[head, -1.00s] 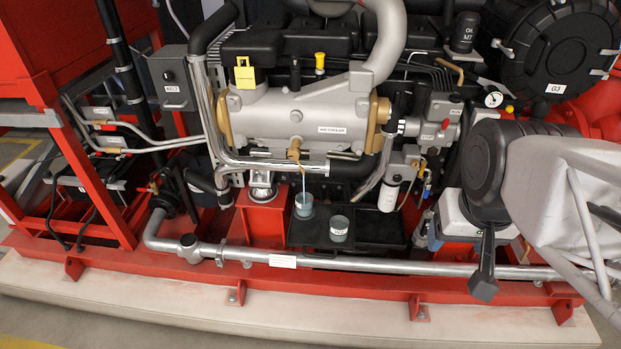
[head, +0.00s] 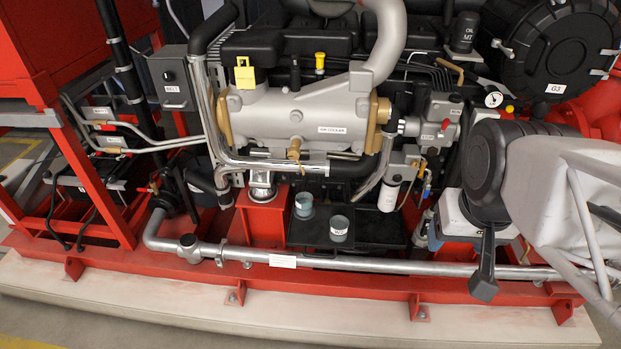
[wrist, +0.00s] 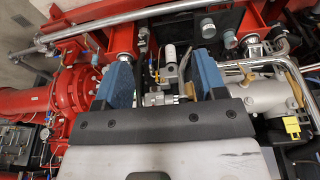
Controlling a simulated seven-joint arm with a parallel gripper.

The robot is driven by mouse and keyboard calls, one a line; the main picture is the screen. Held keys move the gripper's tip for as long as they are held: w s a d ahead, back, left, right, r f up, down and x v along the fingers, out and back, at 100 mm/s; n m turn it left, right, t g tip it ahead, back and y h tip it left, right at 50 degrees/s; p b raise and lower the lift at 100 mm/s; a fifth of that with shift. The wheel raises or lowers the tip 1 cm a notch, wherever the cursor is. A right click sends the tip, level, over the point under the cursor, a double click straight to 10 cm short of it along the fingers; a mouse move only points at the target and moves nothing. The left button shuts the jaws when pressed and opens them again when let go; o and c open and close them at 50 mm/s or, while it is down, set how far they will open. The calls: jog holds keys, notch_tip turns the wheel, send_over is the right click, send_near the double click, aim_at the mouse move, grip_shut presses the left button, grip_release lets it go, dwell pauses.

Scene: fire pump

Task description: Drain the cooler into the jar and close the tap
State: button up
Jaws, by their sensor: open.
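The grey cooler (head: 270,112), labelled as an air cooler, sits across the engine in the head view. A small brass tap (head: 294,150) hangs under it, and no stream shows below it. A grey-blue jar (head: 304,204) stands upright beneath the tap; its liquid level is too small to judge. In the wrist view, the blue-padded fingers of my gripper (wrist: 160,72) are apart with nothing held between them. The cooler (wrist: 268,92) lies to their right there. My gripper is well to the right of the tap and touches neither tap nor jar.
A second, labelled grey cup (head: 340,228) stands on the black tray (head: 375,231), right of the jar. A long silver pipe (head: 370,267) runs along the front. A yellow tag (head: 244,76) is on the cooler's top left.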

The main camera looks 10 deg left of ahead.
jog(key=n+t+y, duration=0.2)
jog(key=n+t, duration=0.7)
jog(key=t, duration=0.3)
send_over(293, 156)
jog(key=s+d, duration=0.6)
notch_tip(293, 156, down, 12)
jog(key=a+f+t, duration=0.1)
jog(key=f, duration=0.1)
jog(key=a+f+n+t+h, duration=0.1)
jog(key=a+f, duration=0.1)
jog(key=w+a+f+n, duration=0.1)
jog(key=a+f, duration=0.1)
jog(key=shift+a+f+t, duration=0.1)
jog(key=shift+a+t, duration=0.1)
jog(key=shift+t, duration=0.2)
jog(key=shift+a+f+t+h, duration=0.3)
jog(key=shift+a+f+h, duration=0.1)
jog(key=shift+f, duration=0.1)
jog(key=shift+w, duration=3.85)
